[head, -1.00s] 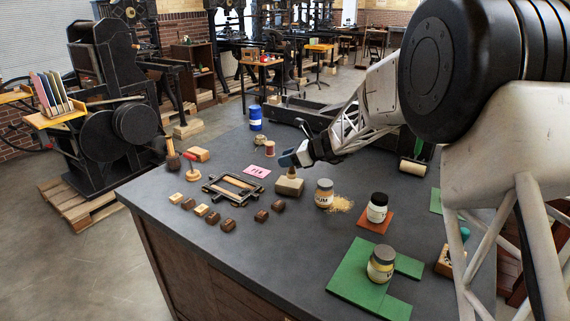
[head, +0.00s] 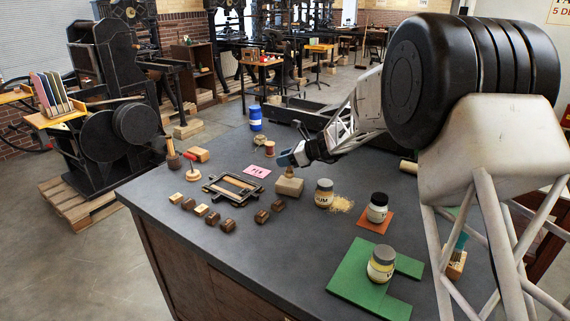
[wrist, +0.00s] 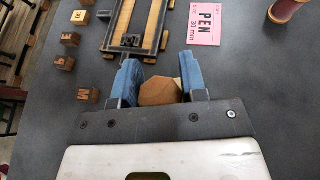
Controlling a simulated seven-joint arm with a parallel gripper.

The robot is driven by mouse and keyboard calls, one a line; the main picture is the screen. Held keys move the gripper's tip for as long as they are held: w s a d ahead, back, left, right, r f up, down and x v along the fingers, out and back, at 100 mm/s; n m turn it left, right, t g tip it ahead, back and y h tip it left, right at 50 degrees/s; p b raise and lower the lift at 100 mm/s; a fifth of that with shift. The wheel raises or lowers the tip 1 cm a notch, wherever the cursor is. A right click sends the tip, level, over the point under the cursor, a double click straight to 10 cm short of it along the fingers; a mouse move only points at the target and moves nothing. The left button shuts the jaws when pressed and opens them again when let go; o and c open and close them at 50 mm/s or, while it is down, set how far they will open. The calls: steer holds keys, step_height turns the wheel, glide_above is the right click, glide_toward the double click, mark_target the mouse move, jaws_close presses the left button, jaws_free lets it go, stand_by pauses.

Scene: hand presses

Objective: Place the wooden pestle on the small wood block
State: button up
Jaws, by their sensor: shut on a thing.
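The wooden pestle (head: 290,172) stands roughly upright under my gripper (head: 288,159). The blue fingers are shut on it. The pestle's lower end appears at the top of the small wood block (head: 289,187); I cannot tell whether it rests on it or is just above. The wood block is mostly hidden there.
A pink PEN card (head: 257,171) and a black frame (head: 235,188) lie left of the block. A jar (head: 324,194) beside spilled shavings stands close on its right. Several small letter blocks (head: 227,225) lie front left. The grey worktop (head: 285,250) in front is clear.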

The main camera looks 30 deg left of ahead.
steer(key=shift+f, duration=0.95)
steer(key=shift+f, duration=0.15)
steer(key=o, duration=1)
steer(key=v, duration=1.2)
steer(key=shift+d+r, duration=0.1)
steer(key=shift+r, duration=0.1)
